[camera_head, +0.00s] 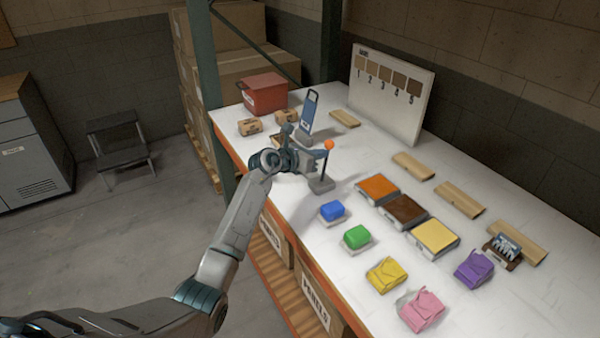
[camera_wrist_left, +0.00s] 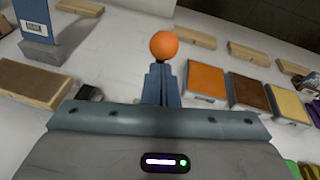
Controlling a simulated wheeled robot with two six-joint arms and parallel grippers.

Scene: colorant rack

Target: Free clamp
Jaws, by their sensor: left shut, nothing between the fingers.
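A grey stand with an orange ball (camera_head: 329,144) on its upright post is near the table's left edge; I take it for the clamp, but its form is partly hidden. The ball (camera_wrist_left: 164,44) also shows in the left wrist view, just beyond my fingertips. My left gripper (camera_head: 318,151) is at the top of this stand, close to the ball. Its blue fingers (camera_wrist_left: 160,84) are shut together and empty. I cannot tell whether they touch the post. My right gripper is out of view.
A blue upright plate (camera_head: 309,112) on a grey base stands behind. A red bin (camera_head: 264,93), small boxes, and a numbered board (camera_head: 390,92) are farther back. Orange, brown and yellow trays (camera_head: 434,238), blue and green blocks (camera_head: 356,237) and coloured bundles (camera_head: 420,311) lie to the right.

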